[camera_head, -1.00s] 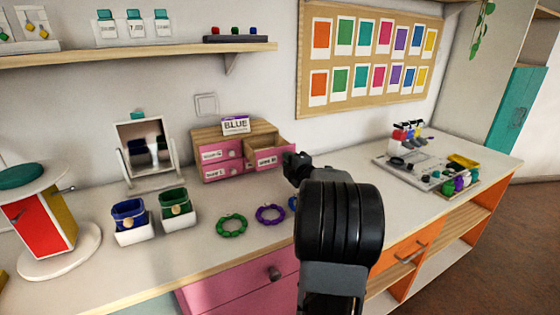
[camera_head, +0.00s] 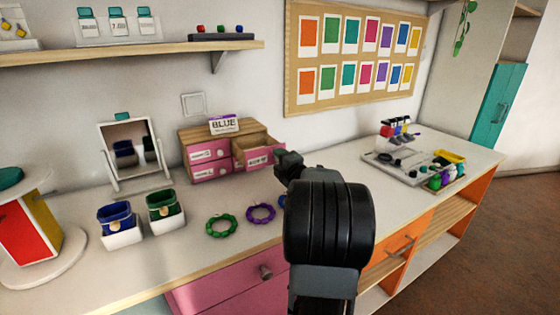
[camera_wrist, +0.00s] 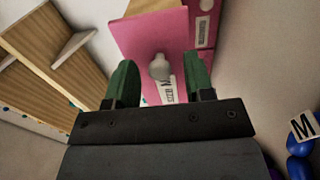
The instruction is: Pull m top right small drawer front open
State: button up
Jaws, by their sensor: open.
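The small pink drawer box (camera_head: 208,150) has a wooden top and stands at the back of the counter. Its top right small drawer (camera_head: 260,159) is pulled out, with its wooden inside showing. My gripper (camera_head: 287,163) is just right of and in front of this drawer. In the wrist view, the pink drawer front (camera_wrist: 132,40) has a pale round knob (camera_wrist: 160,67) and a partly hidden label. The open green fingers of my gripper (camera_wrist: 160,78) lie either side of the knob, with gaps; I cannot tell whether they touch anything.
A mirror (camera_head: 130,150) and bins of blue (camera_head: 117,217) and green (camera_head: 164,206) stand to the left. Green (camera_head: 221,226) and purple (camera_head: 261,214) bracelets lie in front. A tool tray (camera_head: 398,170) is at the right.

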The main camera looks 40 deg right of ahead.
jog(key=v, duration=1.3)
jog(key=shift+s, duration=0.25)
jog(key=shift+w+a+r, duration=0.1)
jog(key=w+a+r+m+g+h+p, duration=0.1)
jog(key=w+a+r+m+g+p, duration=0.1)
jog(key=a+m+g+p, duration=0.3)
jog(key=w+a+r+m+g+h+p, duration=0.1)
jog(key=w+a+r+m+p, duration=0.15)
jog(key=a+m, duration=0.35)
jog(key=s+a+f+m+g+y+p, duration=0.1)
jog(key=s+a+m+g+y+p, duration=0.1)
jog(key=a, duration=0.7)
jog(key=s+a+f+m+g+y+p, duration=0.2)
jog(key=s+a+g+y, duration=0.2)
jog(key=s+a+g, duration=0.2)
jog(key=s+a, duration=0.2)
jog(key=a, duration=0.2)
jog(key=shift+a+m+p, duration=0.3)
jog(key=shift+a+p, duration=0.05)
jog(key=shift+p, duration=0.05)
jog(key=shift+s+f, duration=0.1)
jog(key=shift+f, duration=0.05)
